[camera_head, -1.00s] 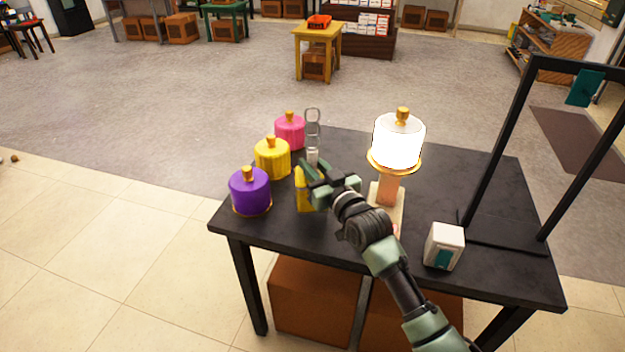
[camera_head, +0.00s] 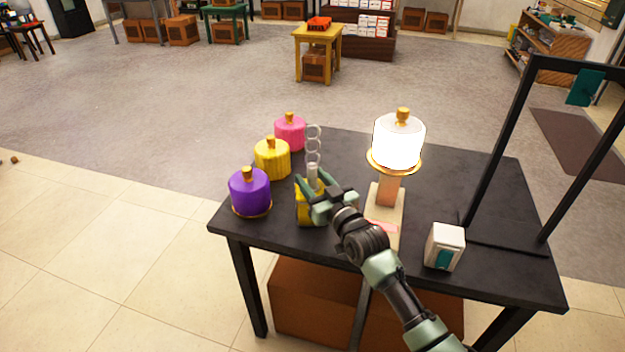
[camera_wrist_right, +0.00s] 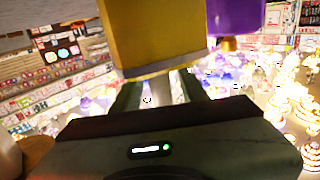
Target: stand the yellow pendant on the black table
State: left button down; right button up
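The yellow pendant (camera_head: 304,212) hangs upright below my right gripper (camera_head: 318,193), over the left part of the black table (camera_head: 300,245). A grey stem and a pale chain rise from its top. My right gripper is shut on the stem; its fingers partly hide the pendant in the head view. In the right wrist view, the pendant's yellow body (camera_wrist_right: 155,35) has a grey rim, with the stem between my gripper's fingers (camera_wrist_right: 160,92). I cannot tell whether its bottom touches the table. My left gripper is not in view.
Purple (camera_head: 249,192), yellow (camera_head: 272,160) and pink (camera_head: 290,133) shades stand along the table's left edge, close to the pendant. A lit lamp (camera_head: 398,143) stands right of my gripper. A white box (camera_head: 444,247) and a black frame (camera_head: 495,150) are farther right.

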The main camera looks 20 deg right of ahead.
jog(key=shift+r, duration=0.1)
jog(key=s+d, duration=0.2)
jog(key=s, duration=0.9)
jog(key=shift+s+d, duration=0.15)
jog(key=shift+s, duration=0.25)
